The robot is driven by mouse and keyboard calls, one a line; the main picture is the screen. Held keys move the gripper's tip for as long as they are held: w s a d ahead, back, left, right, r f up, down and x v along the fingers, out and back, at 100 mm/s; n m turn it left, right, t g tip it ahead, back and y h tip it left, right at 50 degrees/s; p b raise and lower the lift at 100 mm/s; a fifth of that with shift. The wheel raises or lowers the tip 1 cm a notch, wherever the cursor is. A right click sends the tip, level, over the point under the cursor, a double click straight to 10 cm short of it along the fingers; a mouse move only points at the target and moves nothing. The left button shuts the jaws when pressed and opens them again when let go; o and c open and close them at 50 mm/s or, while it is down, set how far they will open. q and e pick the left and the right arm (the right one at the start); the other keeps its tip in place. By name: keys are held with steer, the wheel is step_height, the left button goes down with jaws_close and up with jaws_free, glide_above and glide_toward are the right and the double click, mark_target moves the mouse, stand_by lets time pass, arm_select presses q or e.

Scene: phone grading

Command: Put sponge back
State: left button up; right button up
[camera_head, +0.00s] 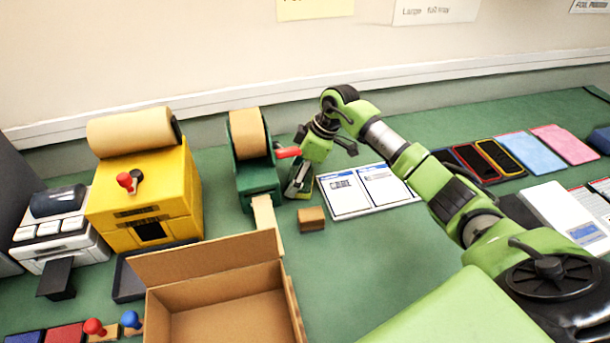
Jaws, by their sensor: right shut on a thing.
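My right gripper (298,190) points down just right of the green tape dispenser (258,181). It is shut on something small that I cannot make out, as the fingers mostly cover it. A small brown block (311,219), which may be a sponge, rests on the green table just in front of the gripper, apparently apart from it. I cannot tell for certain which thing is the sponge. My left gripper is not in view.
The dispenser's red handle (288,152) is close beside my right gripper. An open cardboard box (213,262) stands in front. A white label sheet (348,192) lies right of the gripper. A yellow machine (180,190) stands left. The table right of the box is clear.

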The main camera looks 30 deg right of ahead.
mark_target(310, 180)
steer(key=shift+a, duration=0.4)
steer(key=o, duration=0.7)
steer(key=shift+a, duration=0.15)
steer(key=shift+o, duration=1)
steer(key=shift+d+f, duration=0.1)
steer(key=shift+d, duration=0.1)
steer(key=shift+r, duration=0.4)
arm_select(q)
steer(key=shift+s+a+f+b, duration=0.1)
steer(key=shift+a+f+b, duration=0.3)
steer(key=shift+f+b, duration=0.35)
arm_select(e)
steer(key=v, duration=1.1)
steer(key=shift+r, duration=0.25)
steer(key=shift+s, duration=0.1)
